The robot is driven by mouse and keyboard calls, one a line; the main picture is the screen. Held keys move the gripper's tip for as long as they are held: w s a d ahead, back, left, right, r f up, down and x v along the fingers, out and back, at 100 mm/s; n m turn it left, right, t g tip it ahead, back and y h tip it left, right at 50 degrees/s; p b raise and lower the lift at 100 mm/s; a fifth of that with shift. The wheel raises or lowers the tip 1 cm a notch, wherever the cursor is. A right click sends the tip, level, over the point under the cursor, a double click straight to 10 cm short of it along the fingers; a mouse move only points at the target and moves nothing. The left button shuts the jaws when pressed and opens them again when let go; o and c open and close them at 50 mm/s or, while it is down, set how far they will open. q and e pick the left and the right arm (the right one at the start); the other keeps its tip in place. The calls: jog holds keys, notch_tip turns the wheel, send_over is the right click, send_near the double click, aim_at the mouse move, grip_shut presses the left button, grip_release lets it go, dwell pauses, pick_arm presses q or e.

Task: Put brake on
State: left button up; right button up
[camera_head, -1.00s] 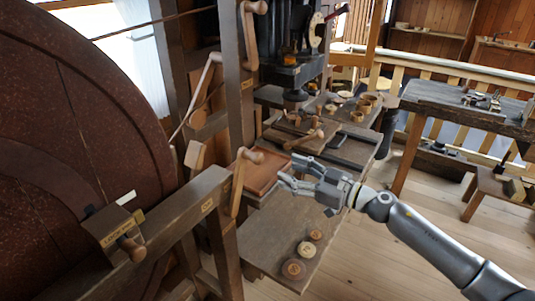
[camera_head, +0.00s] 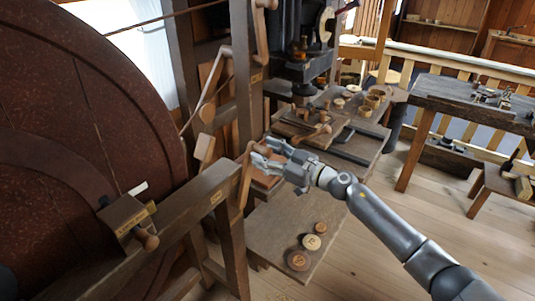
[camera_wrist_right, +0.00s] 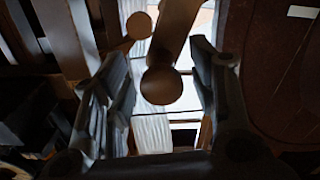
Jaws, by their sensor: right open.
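A wooden lever (camera_head: 245,178) with a turned knob stands on the frame beside the big red-brown wheel (camera_head: 75,110). My right gripper (camera_head: 266,155) is at the lever's top end, its fingers overlapping the knob in the head view. In the right wrist view the round knob end (camera_wrist_right: 161,85) shows between the two spread fingers of my right gripper (camera_wrist_right: 163,95), with a gap on each side. I cannot tell whether a finger touches it. A small block with a knob (camera_head: 130,225) sits against the wheel at lower left. Which part is the brake is not readable. My left gripper is not in view.
A wooden beam (camera_head: 180,225) and an upright post (camera_head: 250,85) stand close to the lever. Below my arm, a low shelf (camera_head: 275,225) holds round wooden discs (camera_head: 312,242). A cluttered bench (camera_head: 375,130) lies behind. Open floor is at right.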

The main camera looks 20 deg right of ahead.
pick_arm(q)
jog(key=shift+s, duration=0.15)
